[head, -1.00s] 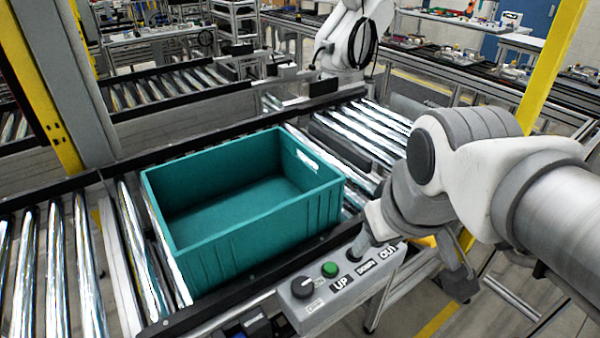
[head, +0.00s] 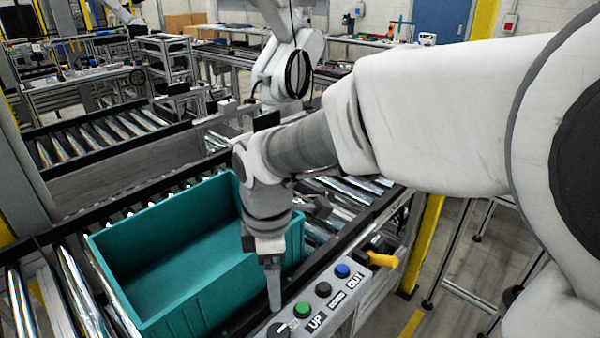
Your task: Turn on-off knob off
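The on-off knob (head: 278,330) is a dark round knob at the near left end of the grey control panel (head: 335,306). The bottom edge of the head view partly cuts it off. My gripper (head: 274,304) points down just behind the knob, beside the green button (head: 302,309). Its fingers show as one narrow strip, so I cannot tell whether they are apart. I cannot tell whether the fingertips touch the knob or the panel. The knob's pointer direction is not clear.
A black button (head: 323,289) and a blue button (head: 342,270) follow along the panel, with a yellow handle (head: 382,260) beyond. A teal crate (head: 190,297) stands on the rollers close to my gripper. Another robot arm (head: 287,70) stands behind the conveyor.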

